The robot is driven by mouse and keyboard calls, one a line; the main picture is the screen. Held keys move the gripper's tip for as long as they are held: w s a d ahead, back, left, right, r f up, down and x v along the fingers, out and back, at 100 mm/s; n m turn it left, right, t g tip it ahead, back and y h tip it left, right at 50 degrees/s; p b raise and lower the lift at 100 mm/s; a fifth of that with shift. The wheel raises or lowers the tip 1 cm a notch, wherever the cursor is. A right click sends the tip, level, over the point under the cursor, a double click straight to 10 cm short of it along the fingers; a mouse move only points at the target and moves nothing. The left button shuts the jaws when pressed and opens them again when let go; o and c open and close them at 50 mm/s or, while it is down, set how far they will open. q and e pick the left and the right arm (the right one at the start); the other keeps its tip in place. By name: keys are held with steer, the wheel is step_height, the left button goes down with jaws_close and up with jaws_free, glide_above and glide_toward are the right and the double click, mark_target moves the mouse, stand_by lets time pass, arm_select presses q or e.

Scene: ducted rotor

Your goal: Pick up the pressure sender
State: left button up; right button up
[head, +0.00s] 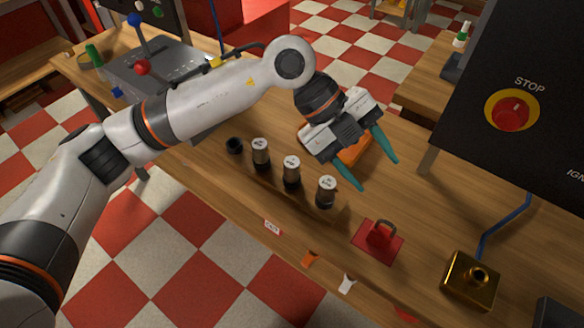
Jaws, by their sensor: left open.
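Three upright cylinders with pale labelled tops and dark lower bodies stand in a row on a wooden rack: a left one (260,154), a middle one (291,172) and a right one (326,191). They look like senders, but I cannot read their labels or tell which is the pressure sender. My left gripper (376,172) is open and empty, with teal fingers spread. It hangs above the bench, to the right of and beyond the right cylinder, apart from it. My right gripper is not in view.
A dark round piece (234,145) sits at the row's left end. An orange object (355,151) lies partly hidden behind my gripper. A red padlock-like piece (381,236) and a brass block (470,281) are at right. A black STOP panel (530,75) rises at the right.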

mark_target(292, 162)
arm_select(q)
steer(key=w+a+y, duration=0.1)
steer(key=w+a+n+t+y, duration=0.1)
steer(key=a, duration=0.1)
steer(key=w+a+f+t+y, duration=0.1)
steer(key=w, duration=0.1)
steer(key=shift+a+y, duration=0.2)
steer(key=shift+y, duration=0.1)
steer(key=w+a+n+y, duration=0.1)
steer(key=a, duration=0.1)
steer(key=w+a+n+t+y, duration=0.1)
steer(key=w+a+y, duration=0.1)
steer(key=a, duration=0.1)
steer(key=w+a+n+t+y, duration=0.1)
steer(key=w+a, duration=0.1)
steer(key=shift+w+a+r+y, duration=0.1)
steer(key=shift+a+r+y, duration=0.2)
steer(key=shift+a+r, duration=0.1)
step_height(292, 162, down, 6)
steer(key=shift+p, duration=0.45)
steer(key=shift+s+d+f+p, duration=0.1)
steer(key=shift+s+f+p, duration=0.1)
steer(key=shift+f, duration=0.7)
steer(key=shift+s+d+f+p, duration=0.1)
steer(key=shift+f+p, duration=0.05)
steer(key=shift+f, duration=0.8)
steer(key=shift+s+f+p, duration=0.1)
steer(key=shift+f+p, duration=0.1)
steer(key=shift+f, duration=0.7)
steer(key=shift+c, duration=0.5)
